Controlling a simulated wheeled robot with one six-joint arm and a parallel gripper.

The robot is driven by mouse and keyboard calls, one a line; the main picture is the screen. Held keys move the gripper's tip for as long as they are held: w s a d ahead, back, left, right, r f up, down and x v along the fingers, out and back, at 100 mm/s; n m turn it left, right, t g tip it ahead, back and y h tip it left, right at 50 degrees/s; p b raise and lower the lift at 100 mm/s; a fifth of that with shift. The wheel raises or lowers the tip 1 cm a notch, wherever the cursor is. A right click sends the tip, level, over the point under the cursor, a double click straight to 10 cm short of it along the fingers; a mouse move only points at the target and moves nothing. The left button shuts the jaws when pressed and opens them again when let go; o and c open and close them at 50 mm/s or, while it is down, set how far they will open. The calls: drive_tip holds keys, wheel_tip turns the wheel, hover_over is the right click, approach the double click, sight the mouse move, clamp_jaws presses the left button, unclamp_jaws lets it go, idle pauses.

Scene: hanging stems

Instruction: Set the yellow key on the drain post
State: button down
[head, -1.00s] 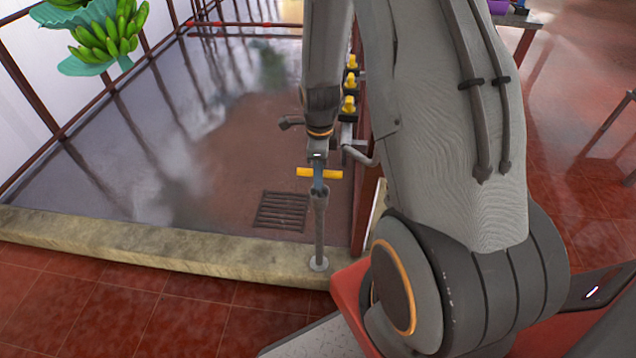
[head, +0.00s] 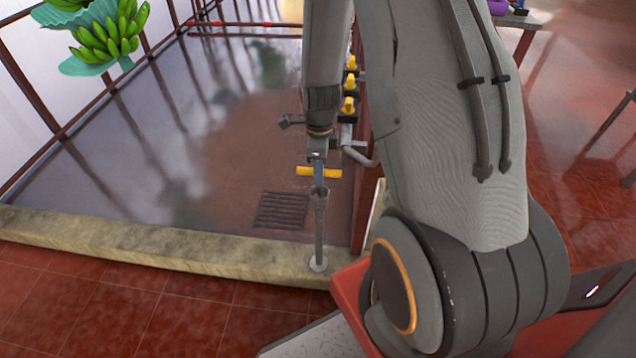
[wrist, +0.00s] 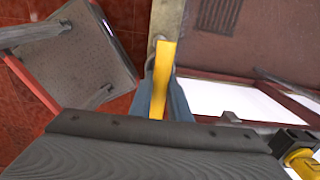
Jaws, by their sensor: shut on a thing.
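The yellow key (head: 304,171) shows as a yellow crossbar in the head view, level and right above the drain post. My gripper (head: 318,182) is shut on it from above. In the wrist view the yellow key (wrist: 164,70) is a yellow bar between the two fingers of my gripper (wrist: 164,98). The drain post (head: 319,235) is a grey upright pipe on a round foot at the stone curb. Its top is right at my fingertips. I cannot tell whether the key touches the post or is seated on it.
A stone curb (head: 150,245) edges a wet basin floor with a dark drain grate (head: 281,210) left of the post. Yellow valve handles (head: 348,105) stand on a pipe behind my arm. Green bananas (head: 105,38) hang at upper left.

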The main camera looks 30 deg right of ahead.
drive_tip(key=shift+r+p, duration=2.6)
drive_tip(key=shift+r, duration=0.85)
